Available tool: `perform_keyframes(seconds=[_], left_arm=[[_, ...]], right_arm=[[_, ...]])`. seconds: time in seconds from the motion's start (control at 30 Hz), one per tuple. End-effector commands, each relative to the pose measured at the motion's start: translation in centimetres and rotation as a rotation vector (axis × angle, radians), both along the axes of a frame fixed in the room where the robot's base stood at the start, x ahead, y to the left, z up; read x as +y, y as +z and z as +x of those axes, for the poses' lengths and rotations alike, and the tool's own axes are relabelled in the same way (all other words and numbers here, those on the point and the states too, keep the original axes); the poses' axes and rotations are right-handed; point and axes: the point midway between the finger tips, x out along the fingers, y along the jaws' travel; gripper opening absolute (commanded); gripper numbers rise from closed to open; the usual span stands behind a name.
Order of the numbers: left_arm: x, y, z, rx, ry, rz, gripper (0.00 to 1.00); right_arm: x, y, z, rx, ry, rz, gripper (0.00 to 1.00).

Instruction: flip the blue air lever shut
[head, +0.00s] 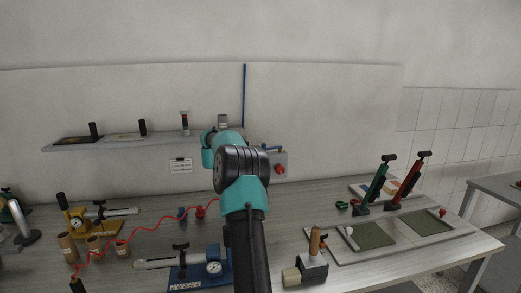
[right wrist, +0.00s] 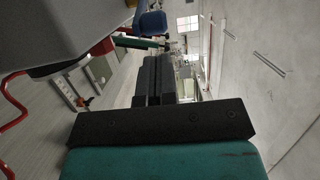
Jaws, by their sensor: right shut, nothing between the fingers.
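In the head view a small blue lever (head: 268,147) shows on the wall beside my right arm, partly hidden by the arm. It looks roughly level, and a blue pipe (head: 244,95) runs down the wall above it. My right arm reaches up in front of the wall, and its links hide the gripper in the head view. In the right wrist view my right gripper (right wrist: 160,78) is shut and empty. A blue part (right wrist: 152,23) shows beyond its fingertips; I cannot tell if it is the lever. My left gripper is not in view.
A red knob (head: 280,171) is on the wall panel below the lever. A shelf (head: 75,145) is at the left. Green (head: 372,190) and red (head: 408,182) tools stand right.

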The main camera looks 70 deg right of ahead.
Motion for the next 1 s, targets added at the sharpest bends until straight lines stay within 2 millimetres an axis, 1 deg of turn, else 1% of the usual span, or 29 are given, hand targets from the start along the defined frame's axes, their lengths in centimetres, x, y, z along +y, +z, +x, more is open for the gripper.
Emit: perform_keyframes(seconds=[0.03, 0.1, 0.3, 0.5, 0.6, 0.7, 1.0], left_arm=[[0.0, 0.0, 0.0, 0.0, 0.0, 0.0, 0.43], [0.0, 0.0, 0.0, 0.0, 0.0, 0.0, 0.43], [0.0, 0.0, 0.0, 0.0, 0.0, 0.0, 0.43], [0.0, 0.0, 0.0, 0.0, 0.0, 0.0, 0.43], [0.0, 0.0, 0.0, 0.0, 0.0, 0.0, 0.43], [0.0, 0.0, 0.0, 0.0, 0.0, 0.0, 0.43], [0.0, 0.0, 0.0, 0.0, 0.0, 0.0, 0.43]], right_arm=[[0.8, 0.1, 0.0, 0.001, 0.003, 0.001, 0.0], [1.9, 0.0, 1.1, 0.0, 0.005, 0.001, 0.0], [5.1, 0.0, 3.3, 0.001, 0.005, 0.001, 0.0], [7.7, 0.0, 5.0, 0.0, 0.003, 0.0, 0.0], [8.4, 0.0, 5.5, 0.0, 0.002, 0.0, 0.0], [8.7, 0.0, 5.7, 0.001, 0.001, 0.0, 0.0], [8.8, 0.0, 5.7, 0.001, 0.001, -0.001, 0.0]])
